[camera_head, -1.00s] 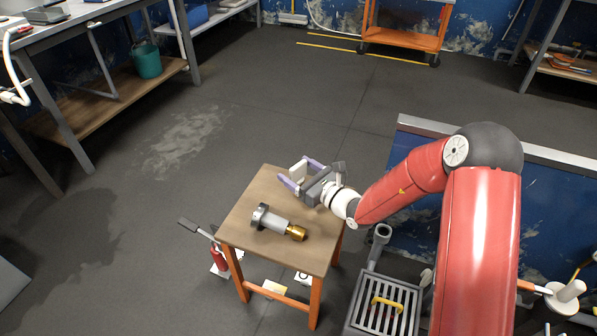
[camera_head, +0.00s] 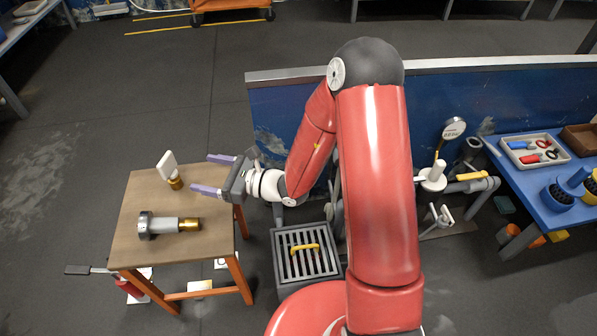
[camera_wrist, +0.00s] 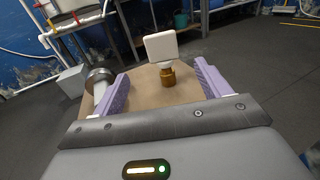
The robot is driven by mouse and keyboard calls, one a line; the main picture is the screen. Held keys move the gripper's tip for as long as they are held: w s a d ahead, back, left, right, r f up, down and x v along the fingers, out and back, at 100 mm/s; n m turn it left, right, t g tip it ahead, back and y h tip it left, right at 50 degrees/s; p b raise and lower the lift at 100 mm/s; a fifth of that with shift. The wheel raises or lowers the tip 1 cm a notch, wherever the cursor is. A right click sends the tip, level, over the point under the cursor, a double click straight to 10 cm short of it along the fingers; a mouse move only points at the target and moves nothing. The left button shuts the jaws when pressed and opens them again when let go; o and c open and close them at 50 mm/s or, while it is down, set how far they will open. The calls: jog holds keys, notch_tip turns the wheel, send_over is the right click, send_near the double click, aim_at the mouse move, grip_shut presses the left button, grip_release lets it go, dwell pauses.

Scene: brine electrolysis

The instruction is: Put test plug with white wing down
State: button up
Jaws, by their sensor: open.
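The test plug with white wing (camera_head: 171,170) stands upright near the back of the small wooden table (camera_head: 140,232), brass end down and white wing up. In the wrist view the plug (camera_wrist: 168,76) stands ahead, between the directions of the two fingers and beyond their tips. My gripper (camera_head: 203,175) is open and empty, with its purple fingers pointing at the plug from the right, apart from it. The open fingers also show in the wrist view (camera_wrist: 158,90).
A grey and brass cylindrical fitting (camera_head: 170,225) lies on the table's front part. A blue bench (camera_head: 540,190) with a tray of tools (camera_head: 533,150) is at the right.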

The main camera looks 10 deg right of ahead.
jog(key=s+d+r+n+g+h, duration=0.25)
jog(key=s+r+n+g, duration=0.2)
jog(key=s+n, duration=0.35)
jog(key=s+d+r+n+g+h, duration=0.1)
jog(key=s+r+n+g+h, duration=0.3)
jog(key=s+n, duration=0.3)
jog(key=s+d+r+n+t+h, duration=0.2)
jog(key=d+h, duration=0.1)
jog(key=d, duration=0.3)
jog(key=s+d+r+n+t+h, duration=0.2)
jog(key=s+d+r+n+h, duration=0.1)
jog(key=d, duration=0.4)
jog(key=s+d+r+n+t+h, duration=0.2)
jog(key=d+r+n+h, duration=0.1)
jog(key=d, duration=0.4)
jog(key=shift+s+h, duration=0.35)
